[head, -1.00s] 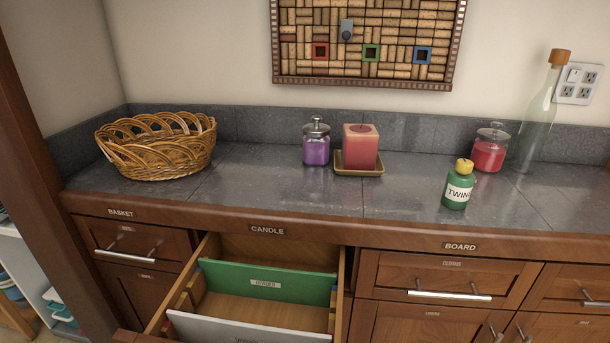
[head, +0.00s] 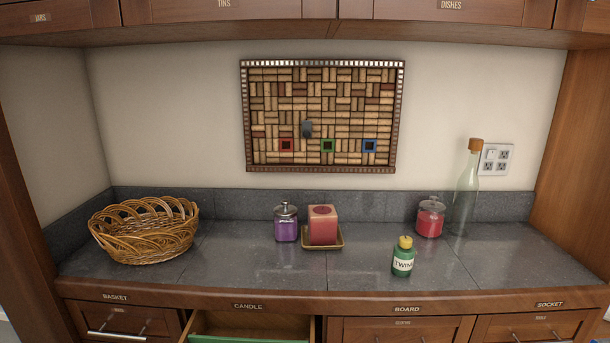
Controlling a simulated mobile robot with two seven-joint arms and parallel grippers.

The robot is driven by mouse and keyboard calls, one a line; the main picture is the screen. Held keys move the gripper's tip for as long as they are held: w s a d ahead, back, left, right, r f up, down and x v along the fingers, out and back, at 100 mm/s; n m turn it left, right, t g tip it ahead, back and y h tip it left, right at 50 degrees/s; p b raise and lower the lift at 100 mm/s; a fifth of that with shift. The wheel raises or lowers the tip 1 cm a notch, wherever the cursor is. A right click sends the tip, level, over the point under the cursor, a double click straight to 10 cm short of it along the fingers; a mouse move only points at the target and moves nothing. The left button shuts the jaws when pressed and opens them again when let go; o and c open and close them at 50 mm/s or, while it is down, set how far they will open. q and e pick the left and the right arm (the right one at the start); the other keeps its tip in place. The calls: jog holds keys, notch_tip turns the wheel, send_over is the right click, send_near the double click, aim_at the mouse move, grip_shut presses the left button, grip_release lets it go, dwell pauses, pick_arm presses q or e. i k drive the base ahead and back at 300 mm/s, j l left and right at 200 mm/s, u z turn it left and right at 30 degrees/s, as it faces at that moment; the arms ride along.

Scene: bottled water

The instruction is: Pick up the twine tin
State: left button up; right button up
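The twine tin (head: 403,257) is a small green bottle-shaped container with a yellow cap and a white label reading TWINE. It stands upright on the grey tiled counter (head: 240,268), right of the middle and near the front edge. Nothing touches it. Neither of my grippers shows in the head view.
A wicker basket (head: 146,232) stands at the left. A purple jar (head: 286,224), a red candle (head: 323,226) on a tray, a red jar (head: 430,218) and a tall glass bottle (head: 465,200) stand behind the tin. An open drawer (head: 250,323) juts out below the counter.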

aim_at(402, 259)
jog(key=u, duration=0.7)
jog(key=l+z, duration=0.2)
jog(key=z, duration=1.15)
